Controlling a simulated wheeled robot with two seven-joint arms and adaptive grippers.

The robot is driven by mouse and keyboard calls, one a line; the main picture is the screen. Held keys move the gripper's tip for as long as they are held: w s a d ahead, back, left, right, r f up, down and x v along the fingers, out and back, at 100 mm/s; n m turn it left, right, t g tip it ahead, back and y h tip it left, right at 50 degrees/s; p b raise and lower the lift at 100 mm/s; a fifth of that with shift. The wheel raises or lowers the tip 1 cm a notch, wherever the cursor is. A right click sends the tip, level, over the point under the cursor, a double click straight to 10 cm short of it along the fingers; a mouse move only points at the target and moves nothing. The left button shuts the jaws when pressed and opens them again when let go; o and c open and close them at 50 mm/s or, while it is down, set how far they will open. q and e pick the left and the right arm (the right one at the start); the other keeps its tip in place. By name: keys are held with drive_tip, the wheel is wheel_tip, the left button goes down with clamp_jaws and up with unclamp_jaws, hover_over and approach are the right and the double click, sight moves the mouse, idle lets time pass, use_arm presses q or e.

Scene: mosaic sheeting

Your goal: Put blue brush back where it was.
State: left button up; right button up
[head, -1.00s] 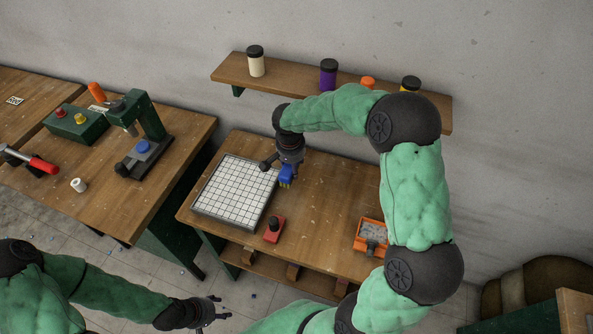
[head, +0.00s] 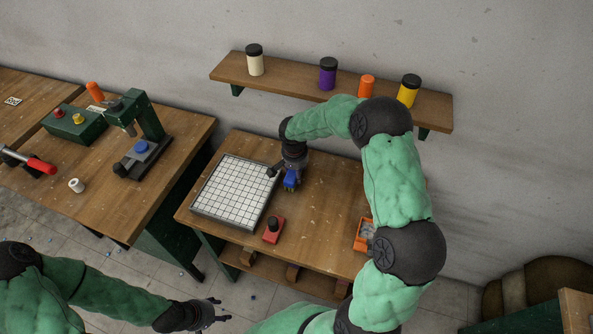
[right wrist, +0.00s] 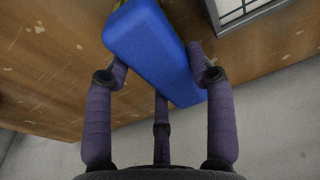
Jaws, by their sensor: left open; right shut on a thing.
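The blue brush (head: 291,178) is held by my right gripper (head: 291,168) over the middle table, just right of the white tile grid. In the right wrist view the blue brush (right wrist: 155,50) lies between the fingers of my right gripper (right wrist: 160,85), which are shut on it. A bit of its yellowish bristles shows at the top edge there. I cannot tell whether the brush touches the table. My left gripper (head: 215,312) is open and empty, low in the head view, in front of the tables.
The white tile grid (head: 233,192) lies on the middle table (head: 318,210). A red block with a dark knob (head: 273,230) stands near its front edge. An orange tray (head: 362,238) is partly hidden by my right arm. The wall shelf (head: 290,83) holds several jars.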

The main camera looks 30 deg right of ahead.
drive_tip(key=shift+f, duration=0.1)
drive_tip(key=shift+f, duration=0.15)
drive_tip(key=o, duration=1.1)
drive_tip(key=shift+r, duration=0.2)
drive_tip(key=shift+r, duration=0.35)
wheel_tip(320, 180, up, 11)
drive_tip(key=s+a+p, duration=0.1)
drive_tip(key=shift+a, duration=0.2)
drive_tip(key=shift+s, duration=0.15)
